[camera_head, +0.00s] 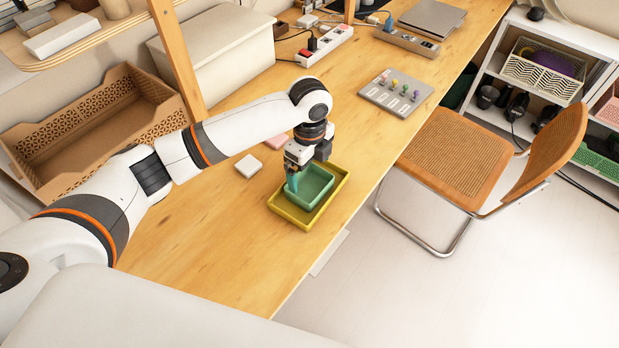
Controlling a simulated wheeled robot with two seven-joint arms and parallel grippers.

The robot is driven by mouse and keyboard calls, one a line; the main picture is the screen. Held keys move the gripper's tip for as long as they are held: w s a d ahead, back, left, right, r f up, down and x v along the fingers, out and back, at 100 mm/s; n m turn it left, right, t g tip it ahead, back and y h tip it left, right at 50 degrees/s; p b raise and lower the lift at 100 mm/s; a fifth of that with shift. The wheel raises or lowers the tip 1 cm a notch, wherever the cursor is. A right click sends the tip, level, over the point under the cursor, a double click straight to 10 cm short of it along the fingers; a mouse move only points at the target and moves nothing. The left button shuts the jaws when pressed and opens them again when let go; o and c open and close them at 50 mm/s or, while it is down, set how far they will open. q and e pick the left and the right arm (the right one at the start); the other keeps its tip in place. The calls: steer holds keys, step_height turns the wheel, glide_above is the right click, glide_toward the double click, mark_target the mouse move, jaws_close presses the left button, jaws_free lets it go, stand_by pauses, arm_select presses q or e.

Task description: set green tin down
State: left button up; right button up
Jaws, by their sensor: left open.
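The green tin (314,189) is a small, open rectangular container. It sits inside a larger yellow tray (292,221) on the wooden table, and both look level. My left gripper (292,183) points down at the left wall of the green tin, with its fingers open around or right beside that wall. The fingertips are small here and partly cover the wall, so I cannot tell whether they touch it. My right gripper is not in view.
A white square block (248,166) and a pink one (276,142) lie left of the tray. A grey board with coloured pegs (396,93) lies farther back. A brown crate (95,150) stands at left. The near table (225,245) is clear. A chair (455,155) stands at right.

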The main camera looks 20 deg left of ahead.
arm_select(q)
step_height(320, 180, up, 6)
steer(key=shift+f, duration=0.1)
steer(key=shift+d, duration=0.1)
stand_by(0.5)
